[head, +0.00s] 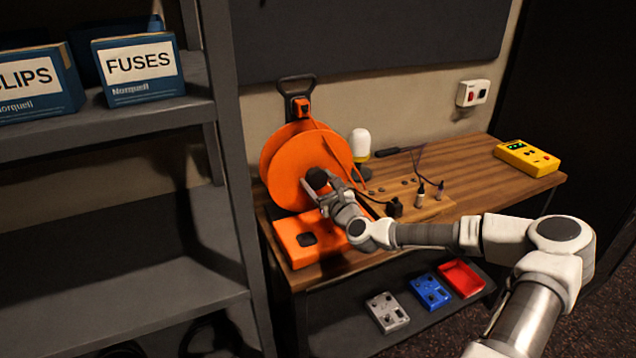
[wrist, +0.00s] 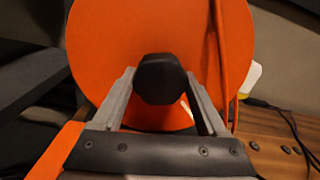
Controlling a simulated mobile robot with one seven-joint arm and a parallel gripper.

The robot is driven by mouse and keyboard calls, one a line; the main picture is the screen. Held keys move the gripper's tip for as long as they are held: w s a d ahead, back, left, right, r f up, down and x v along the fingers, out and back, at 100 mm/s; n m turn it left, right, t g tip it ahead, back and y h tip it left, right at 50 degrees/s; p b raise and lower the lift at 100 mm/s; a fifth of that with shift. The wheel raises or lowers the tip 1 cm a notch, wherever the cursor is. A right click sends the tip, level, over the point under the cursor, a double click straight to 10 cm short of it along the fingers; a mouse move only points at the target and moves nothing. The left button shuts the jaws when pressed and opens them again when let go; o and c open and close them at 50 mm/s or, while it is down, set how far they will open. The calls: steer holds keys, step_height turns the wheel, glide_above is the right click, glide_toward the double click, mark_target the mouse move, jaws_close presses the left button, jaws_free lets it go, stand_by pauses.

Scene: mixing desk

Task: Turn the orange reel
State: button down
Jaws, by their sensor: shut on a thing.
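The orange reel (head: 287,163) stands upright at the left end of the wooden desk, on an orange base (head: 309,238). A black knob (head: 318,178) sits at the front of the reel's disc. My gripper (head: 325,187) reaches in from the right and is shut on this knob. In the wrist view the orange reel (wrist: 105,60) fills the middle, and the dark faceted knob (wrist: 160,79) lies between the two fingers of my gripper (wrist: 160,92). An orange cable runs down the reel's right side.
A white-topped bottle-like object (head: 359,142) stands right behind the reel. A yellow device (head: 527,157) sits at the desk's far right. A dark shelf unit (head: 235,150) stands close on the left.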

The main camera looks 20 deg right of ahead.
steer(key=shift+m, duration=0.6)
jaws_free()
steer(key=s, duration=1.7)
steer(key=shift+s+d, duration=0.25)
steer(key=shift+d, duration=0.05)
